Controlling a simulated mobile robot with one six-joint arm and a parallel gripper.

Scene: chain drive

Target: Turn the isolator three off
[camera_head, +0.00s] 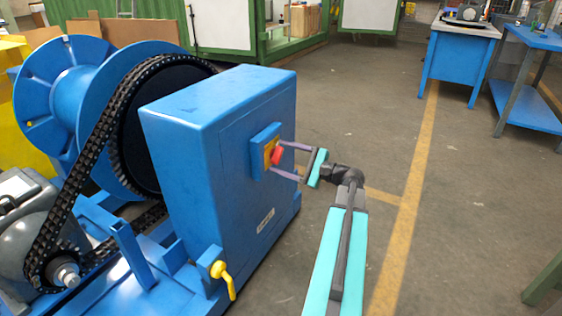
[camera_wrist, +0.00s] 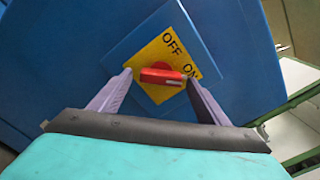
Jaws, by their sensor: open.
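The isolator is a red rotary handle (camera_wrist: 162,76) on a yellow plate (camera_wrist: 150,54) marked OFF and ON, fixed to a blue cabinet (camera_head: 238,150). In the wrist view the handle lies nearly level across the picture, its right end towards the ON mark. In the head view the red handle (camera_head: 277,156) sits on the cabinet's right face. My gripper (camera_wrist: 156,80) is open, with one finger to each side of the handle, near its ends. I cannot tell whether the fingertips touch it. No number on the isolator can be read.
A chain (camera_head: 92,165) runs by a large blue drum (camera_head: 40,85) left of the cabinet. A yellow lever (camera_head: 223,277) sticks out low at the cabinet's front. The floor (camera_head: 360,120) to the right is clear, up to a blue bench (camera_head: 455,65).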

